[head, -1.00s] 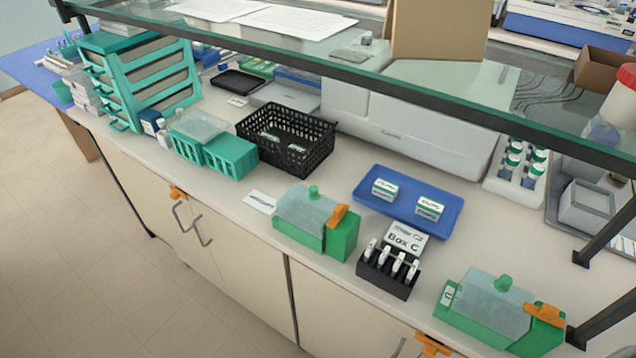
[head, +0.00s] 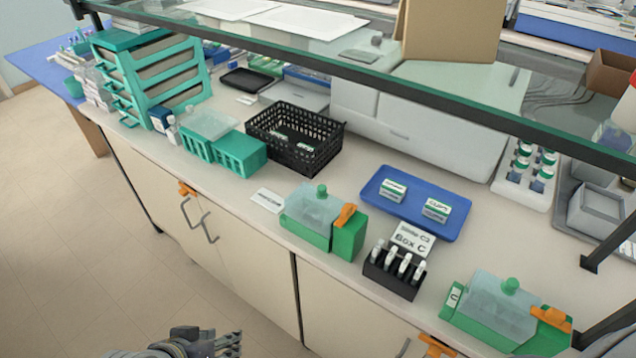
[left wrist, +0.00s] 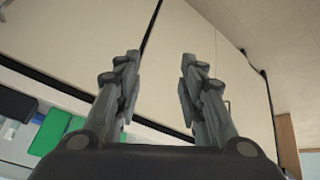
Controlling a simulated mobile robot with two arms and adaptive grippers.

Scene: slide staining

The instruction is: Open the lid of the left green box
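The left green box (head: 305,236) stands near the front edge of the bench, with a translucent lid (head: 314,205) shut on it. The lid has a green knob, and an orange clip (head: 344,216) sits at its right end. My left gripper (head: 232,345) shows at the bottom of the head view, in front of the cabinets and apart from the box. In the left wrist view, my left gripper (left wrist: 158,90) has its two fingers spread with nothing between them. A green box part shows at the left of that view. My right gripper is not in view.
A second green box (head: 490,325) stands at the right. Between them are a black rack of bottles (head: 392,279) and a blue tray (head: 465,212). A black basket (head: 262,128) is behind left. A glass shelf (head: 340,72) overhangs the bench.

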